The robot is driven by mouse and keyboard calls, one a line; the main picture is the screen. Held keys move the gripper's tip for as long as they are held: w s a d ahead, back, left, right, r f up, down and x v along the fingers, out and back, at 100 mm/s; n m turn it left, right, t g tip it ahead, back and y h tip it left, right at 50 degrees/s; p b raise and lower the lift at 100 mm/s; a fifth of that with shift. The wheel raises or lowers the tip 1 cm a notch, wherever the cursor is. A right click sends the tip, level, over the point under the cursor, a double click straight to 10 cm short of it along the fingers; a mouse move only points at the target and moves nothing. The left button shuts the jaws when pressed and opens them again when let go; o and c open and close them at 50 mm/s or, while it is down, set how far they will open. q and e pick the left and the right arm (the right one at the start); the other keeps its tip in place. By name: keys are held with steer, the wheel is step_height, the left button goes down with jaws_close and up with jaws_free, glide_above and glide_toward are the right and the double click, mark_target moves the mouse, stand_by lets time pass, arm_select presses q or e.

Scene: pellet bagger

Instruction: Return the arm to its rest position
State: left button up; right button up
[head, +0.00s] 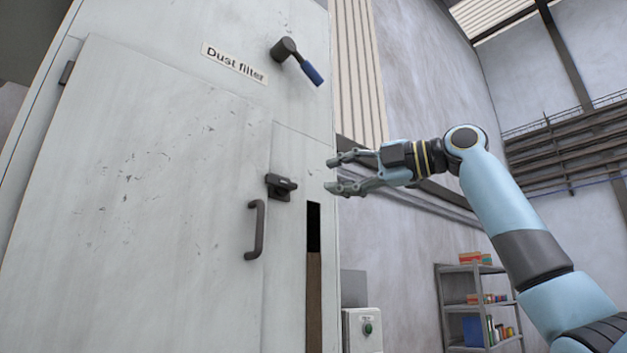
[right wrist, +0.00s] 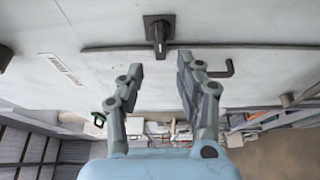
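My right gripper (head: 332,174) is open and empty, held in the air in front of the right part of a large pale cabinet. In the right wrist view its two fingers (right wrist: 160,78) stand apart with nothing between them. A dark latch (head: 281,187) on the cabinet lies left of the fingertips, and it also shows just beyond them in the right wrist view (right wrist: 159,33). The fingers appear apart from it. My left gripper is not in view.
The cabinet (head: 150,180) has a dark door handle (head: 255,230) below the latch. A blue-gripped lever (head: 312,74) sits beside the "Dust filter" label (head: 234,63). A small box with a green button (head: 367,329) and a shelf rack (head: 478,302) stand lower right.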

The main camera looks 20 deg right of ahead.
steer(key=shift+v, duration=1.1)
